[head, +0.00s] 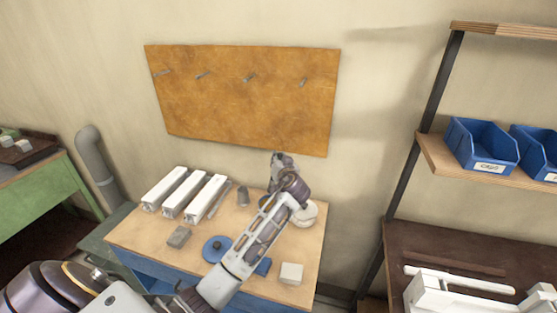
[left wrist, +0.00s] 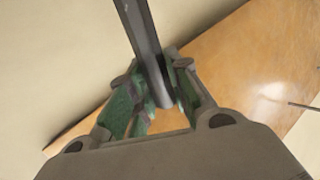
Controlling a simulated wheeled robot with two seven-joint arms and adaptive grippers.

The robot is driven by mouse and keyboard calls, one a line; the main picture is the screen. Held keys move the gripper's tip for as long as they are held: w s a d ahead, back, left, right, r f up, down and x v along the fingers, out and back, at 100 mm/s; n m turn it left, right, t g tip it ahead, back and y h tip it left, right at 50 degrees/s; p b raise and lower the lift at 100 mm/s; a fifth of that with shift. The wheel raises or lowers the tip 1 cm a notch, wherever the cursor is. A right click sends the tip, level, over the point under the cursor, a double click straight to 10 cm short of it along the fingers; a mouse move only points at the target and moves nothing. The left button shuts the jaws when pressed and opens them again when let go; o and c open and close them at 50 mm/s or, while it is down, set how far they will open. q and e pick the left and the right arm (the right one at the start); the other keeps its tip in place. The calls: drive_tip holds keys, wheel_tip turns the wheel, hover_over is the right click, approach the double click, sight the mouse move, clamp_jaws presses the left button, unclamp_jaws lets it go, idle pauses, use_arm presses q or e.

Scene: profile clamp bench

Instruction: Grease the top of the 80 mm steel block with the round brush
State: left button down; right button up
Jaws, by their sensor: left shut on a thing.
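My left gripper (head: 281,161) is raised above the back of the bench in the head view, in front of the wall. In the left wrist view its green-padded fingers (left wrist: 153,108) are shut on a dark grey bar-like handle (left wrist: 142,35), which runs up out of the picture. I cannot see a brush head on it. A grey block (head: 179,237), perhaps the steel block, lies at the bench's front left, well apart from the gripper. A round blue disc with a dark knob (head: 217,248) lies right of it. My right gripper is out of view.
Several white profiles (head: 185,197) lie at the bench's back left. A grey cylinder (head: 243,195) stands beside them. A pale block (head: 291,273) sits at the front right. A round white thing (head: 307,214) is partly behind my arm. A brown board (head: 240,105) hangs on the wall.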

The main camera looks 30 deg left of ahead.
use_arm(q)
drive_tip(key=shift+d+r, duration=0.1)
drive_tip(key=shift+f, duration=0.25)
idle(0.3)
drive_tip(key=shift+f+b, duration=1.65)
drive_tip(key=shift+f, duration=1.15)
drive_tip(key=shift+f+b, duration=0.6)
drive_tip(key=shift+f, duration=0.1)
idle(0.5)
drive_tip(key=shift+r, duration=0.15)
drive_tip(key=shift+r+p, duration=2.1)
drive_tip(key=shift+r, duration=1.35)
drive_tip(key=shift+f, duration=0.15)
